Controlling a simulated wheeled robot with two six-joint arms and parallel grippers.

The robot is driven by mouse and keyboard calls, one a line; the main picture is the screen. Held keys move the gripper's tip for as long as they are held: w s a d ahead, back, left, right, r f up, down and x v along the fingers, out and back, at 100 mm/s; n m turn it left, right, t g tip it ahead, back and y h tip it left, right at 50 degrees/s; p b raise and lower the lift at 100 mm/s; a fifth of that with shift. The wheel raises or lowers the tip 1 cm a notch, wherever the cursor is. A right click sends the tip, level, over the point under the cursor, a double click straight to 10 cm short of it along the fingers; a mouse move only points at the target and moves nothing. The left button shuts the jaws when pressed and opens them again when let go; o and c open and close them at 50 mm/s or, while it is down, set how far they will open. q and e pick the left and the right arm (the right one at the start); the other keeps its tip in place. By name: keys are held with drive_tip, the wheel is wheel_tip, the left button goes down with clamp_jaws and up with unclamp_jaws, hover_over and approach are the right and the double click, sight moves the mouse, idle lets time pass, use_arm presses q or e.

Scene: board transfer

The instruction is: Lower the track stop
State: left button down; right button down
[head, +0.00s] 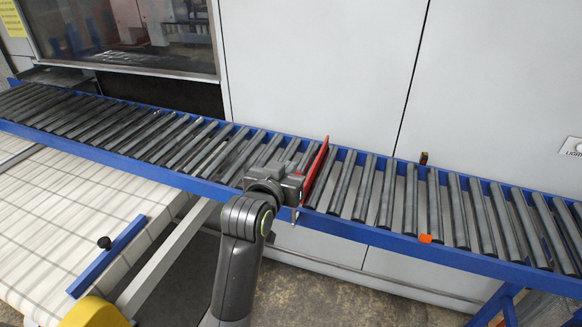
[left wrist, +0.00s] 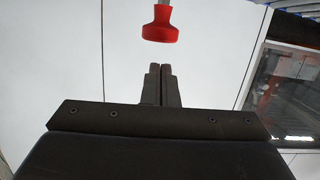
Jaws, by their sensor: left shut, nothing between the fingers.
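The track stop, a thin red bar (head: 317,172), stands across the roller conveyor (head: 180,145) near the middle of the head view. It rises above the rollers. My left gripper (head: 298,186) is just left of the red bar, over the conveyor's near side; its fingertips are hard to make out there. In the left wrist view, its two dark fingers (left wrist: 160,72) are together with nothing between them. A red knob (left wrist: 160,28) on a grey stem shows just beyond the fingertips, apart from them. I cannot tell whether the knob joins the red bar. My right gripper is out of view.
The conveyor has blue side rails and a dark machine opening (head: 150,88) behind its left part. A white slatted belt (head: 60,215) lies at the left front. Small orange markers (head: 425,238) sit on the rails at right. Grey cabinet walls (head: 320,70) stand behind.

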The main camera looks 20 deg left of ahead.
use_arm(q)
drive_tip(key=shift+s+f+b, duration=0.1)
drive_tip(key=shift+f+b, duration=0.55)
drive_tip(key=shift+f, duration=0.2)
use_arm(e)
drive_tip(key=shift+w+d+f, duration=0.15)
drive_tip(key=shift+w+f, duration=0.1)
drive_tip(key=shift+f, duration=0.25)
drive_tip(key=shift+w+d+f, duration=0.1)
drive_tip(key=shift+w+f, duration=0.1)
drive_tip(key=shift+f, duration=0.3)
use_arm(q)
wheel_tip(320, 180, down, 5)
drive_tip(key=shift+f+b, duration=0.15)
drive_tip(key=shift+b, duration=0.55)
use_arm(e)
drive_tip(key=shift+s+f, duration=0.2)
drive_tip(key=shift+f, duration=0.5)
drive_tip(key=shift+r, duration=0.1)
